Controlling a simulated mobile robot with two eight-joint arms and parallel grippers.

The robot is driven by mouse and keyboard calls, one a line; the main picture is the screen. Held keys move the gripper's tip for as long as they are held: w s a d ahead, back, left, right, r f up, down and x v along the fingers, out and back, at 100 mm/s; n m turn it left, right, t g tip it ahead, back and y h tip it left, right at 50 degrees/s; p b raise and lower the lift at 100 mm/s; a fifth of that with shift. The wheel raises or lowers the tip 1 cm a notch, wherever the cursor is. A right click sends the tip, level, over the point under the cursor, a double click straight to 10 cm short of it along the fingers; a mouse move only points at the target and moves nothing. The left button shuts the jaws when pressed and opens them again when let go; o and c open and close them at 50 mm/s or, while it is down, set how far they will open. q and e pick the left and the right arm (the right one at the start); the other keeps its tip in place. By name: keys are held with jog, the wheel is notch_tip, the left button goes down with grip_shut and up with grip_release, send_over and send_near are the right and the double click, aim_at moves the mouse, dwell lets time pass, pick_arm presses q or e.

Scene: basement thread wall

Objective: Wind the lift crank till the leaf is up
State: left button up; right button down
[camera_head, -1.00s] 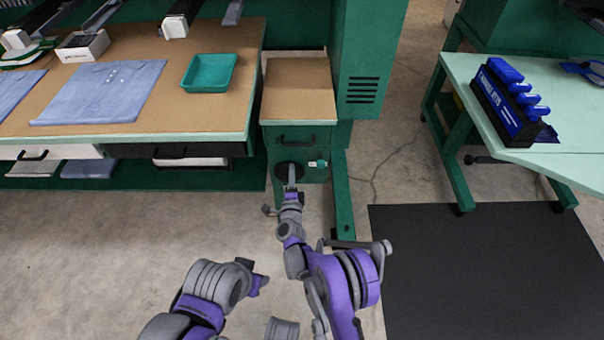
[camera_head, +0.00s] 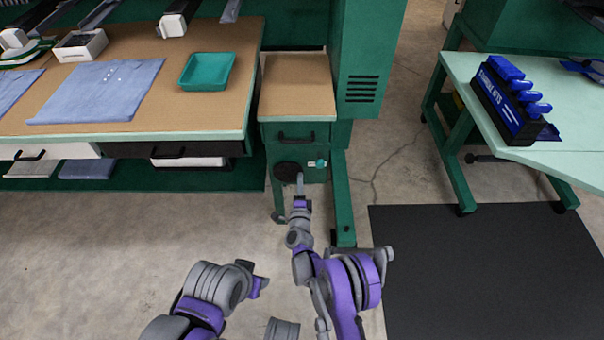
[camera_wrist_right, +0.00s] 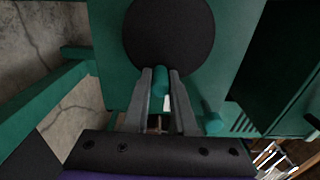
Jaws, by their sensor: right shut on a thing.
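The lift crank is a round black disc (camera_head: 285,171) low on the front of a green cabinet; it fills the top of the right wrist view (camera_wrist_right: 170,32). A small green crank handle (camera_wrist_right: 160,80) stands out from the disc. My right gripper (camera_wrist_right: 160,85) is shut on this handle, with one finger on each side. In the head view my right gripper (camera_head: 300,180) is at the disc's lower right. The brown-topped surface above the cabinet, seemingly the leaf (camera_head: 298,88), lies beside the workbench; its exact height against the bench is unclear.
A brown-topped workbench (camera_head: 150,105) with blue cloth and a teal tray (camera_head: 206,71) stands left. A teal knob (camera_head: 321,162) is right of the disc. A green leg (camera_head: 341,205) stands close right of my right gripper. A black mat (camera_head: 470,270) lies at right.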

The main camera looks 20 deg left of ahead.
aim_at(286, 181)
jog(key=shift+s+a+f+y, duration=0.15)
jog(key=shift+s+a+f, duration=0.05)
jog(key=shift+a+f, duration=0.4)
jog(key=shift+s+a+f+y, duration=0.15)
jog(key=shift+a+f, duration=0.3)
jog(key=shift+f, duration=0.15)
jog(key=a, duration=0.2)
jog(key=s+a+f, duration=0.1)
jog(key=shift+a, duration=0.25)
jog(key=c, duration=1.6)
grip_release()
jog(key=shift+w, duration=0.1)
jog(key=c, duration=0.7)
grip_release()
jog(key=shift+d, duration=0.15)
jog(key=shift+d, duration=0.1)
